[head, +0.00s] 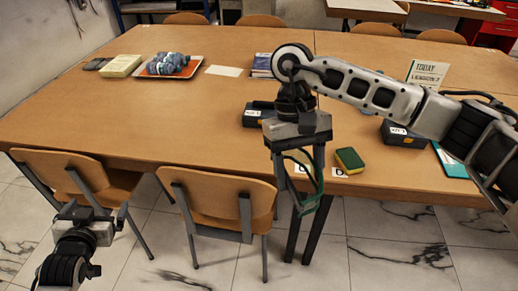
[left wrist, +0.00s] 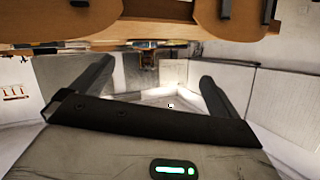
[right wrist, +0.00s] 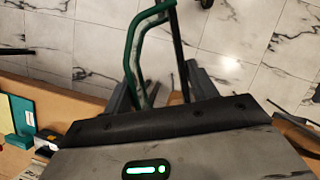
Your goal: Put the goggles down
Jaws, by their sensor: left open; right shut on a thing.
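The goggles (head: 309,203), with a thin green frame, hang in my right gripper (head: 297,172) at the table's front edge. The gripper points down and is shut on them. In the right wrist view the green frame (right wrist: 132,50) rises between the fingers above the tiled floor; its lower part is hidden by the gripper body. My left gripper (head: 95,212) is open and empty, low at the left in front of the chairs. Its spread fingers also show in the left wrist view (left wrist: 152,95).
Dark boxes (head: 258,114) (head: 405,134) stand nearby. An orange tray (head: 142,73) is at the back left. Chairs (head: 213,205) line the front. The left-middle tabletop is clear.

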